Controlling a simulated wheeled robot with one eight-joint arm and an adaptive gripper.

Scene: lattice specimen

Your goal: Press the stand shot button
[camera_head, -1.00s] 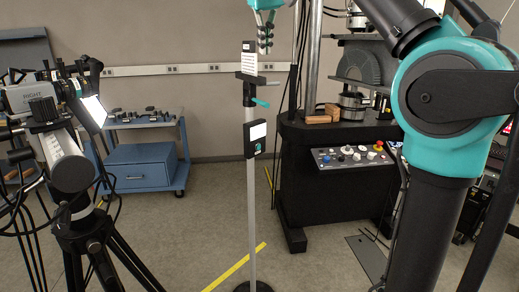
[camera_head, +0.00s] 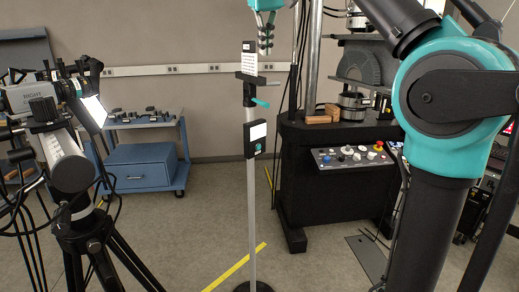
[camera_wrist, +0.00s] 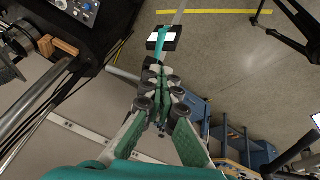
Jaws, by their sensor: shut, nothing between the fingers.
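A slim grey stand with a round base holds a dark upper plate (camera_head: 249,58) with a white printed label, a clamp with a teal lever (camera_head: 261,102), and a lower black box (camera_head: 255,140). The lower box has a white panel and a small teal round button (camera_head: 258,147) on its face. In the wrist view the box top with white (camera_wrist: 165,38) shows beyond the fingers, partly crossed by the teal lever (camera_wrist: 158,46); the button face is hidden there. My gripper (camera_head: 265,48) is shut and empty, pointing down beside the upper plate, well above the button. Its fingers also fill the wrist view (camera_wrist: 160,84).
A black testing machine (camera_head: 335,135) with a control panel of knobs and a red-yellow button (camera_head: 379,146) stands to the right. A tripod camera rig (camera_head: 75,185) is at the left. A blue cart (camera_head: 145,170) stands behind. Floor around the stand is mostly clear.

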